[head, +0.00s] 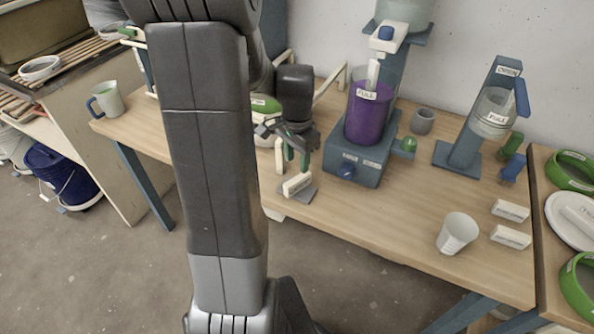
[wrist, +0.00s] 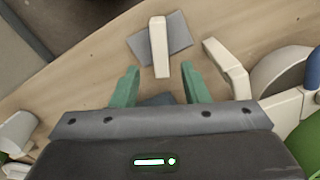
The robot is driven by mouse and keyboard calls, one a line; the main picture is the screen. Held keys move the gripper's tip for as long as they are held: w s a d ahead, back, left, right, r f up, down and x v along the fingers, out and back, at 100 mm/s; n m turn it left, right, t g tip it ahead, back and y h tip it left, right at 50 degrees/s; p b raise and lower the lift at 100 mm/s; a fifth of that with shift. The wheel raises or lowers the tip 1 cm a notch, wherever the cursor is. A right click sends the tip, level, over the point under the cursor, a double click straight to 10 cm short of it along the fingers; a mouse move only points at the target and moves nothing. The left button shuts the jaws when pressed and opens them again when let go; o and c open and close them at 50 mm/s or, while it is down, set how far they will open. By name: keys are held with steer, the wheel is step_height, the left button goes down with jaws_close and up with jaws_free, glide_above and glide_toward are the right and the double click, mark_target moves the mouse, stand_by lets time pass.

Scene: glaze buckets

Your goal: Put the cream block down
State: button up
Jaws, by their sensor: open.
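The cream block (head: 297,184) lies on a small grey pad (head: 309,194) near the front edge of the wooden table (head: 400,220). In the wrist view the cream block (wrist: 159,50) lies partly across the grey pad (wrist: 180,36), just beyond my fingertips. My gripper (head: 296,163) is above and slightly behind the block in the head view. Its two green fingers (wrist: 160,80) are spread apart in the wrist view, with nothing held between them. The block seems clear of both fingers.
A cream upright piece (wrist: 228,68) stands right of my fingers in the wrist view. A blue stand with a purple container (head: 368,112) is right of my gripper. Table between is clear.

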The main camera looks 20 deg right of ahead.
steer(key=shift+r, duration=1.55)
